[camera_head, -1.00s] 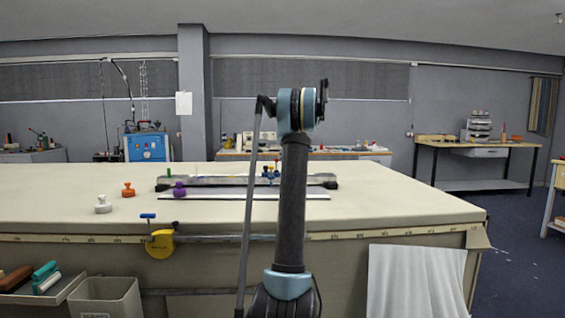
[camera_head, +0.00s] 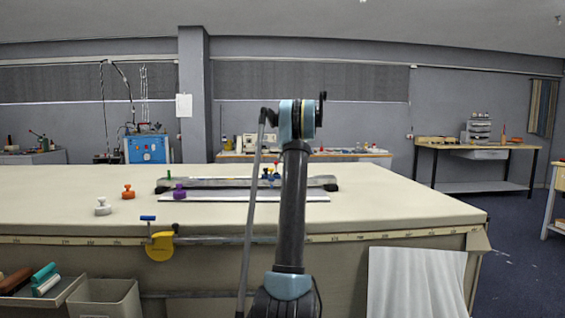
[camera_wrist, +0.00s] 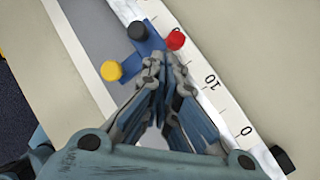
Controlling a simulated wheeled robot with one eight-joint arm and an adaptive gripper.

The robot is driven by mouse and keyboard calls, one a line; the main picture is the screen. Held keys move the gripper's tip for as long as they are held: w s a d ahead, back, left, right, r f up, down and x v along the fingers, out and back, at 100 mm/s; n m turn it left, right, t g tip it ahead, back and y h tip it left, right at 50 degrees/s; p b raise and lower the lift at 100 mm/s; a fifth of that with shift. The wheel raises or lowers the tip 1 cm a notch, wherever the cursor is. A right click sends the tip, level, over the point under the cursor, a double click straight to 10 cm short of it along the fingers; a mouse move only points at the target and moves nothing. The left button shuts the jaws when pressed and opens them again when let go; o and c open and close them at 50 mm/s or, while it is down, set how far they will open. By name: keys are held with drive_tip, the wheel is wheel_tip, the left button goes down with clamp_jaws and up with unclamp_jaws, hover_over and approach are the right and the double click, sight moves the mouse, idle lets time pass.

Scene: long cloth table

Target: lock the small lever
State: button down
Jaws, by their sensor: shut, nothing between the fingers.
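A blue lever piece (camera_wrist: 148,50) sits across the white scale in the wrist view. It carries a black knob (camera_wrist: 138,30), a red knob (camera_wrist: 175,40) and a yellow knob (camera_wrist: 112,70). Which of these is the small lever I cannot tell. My gripper (camera_wrist: 165,62) is shut and empty, its fingertips right beside the blue piece and overlapping its near side in the picture. Contact cannot be made out. In the head view the blue piece (camera_head: 268,174) is small on the long metal rail (camera_head: 225,183), and my fingers are hidden behind my arm.
The table's right side is clear.

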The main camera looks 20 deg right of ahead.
drive_tip(key=shift+r, duration=0.2)
drive_tip(key=d+v, duration=0.1)
drive_tip(key=v, duration=1.2)
drive_tip(key=shift+d+f, duration=0.2)
drive_tip(key=shift+f, duration=0.25)
drive_tip(key=shift+s+a, duration=0.1)
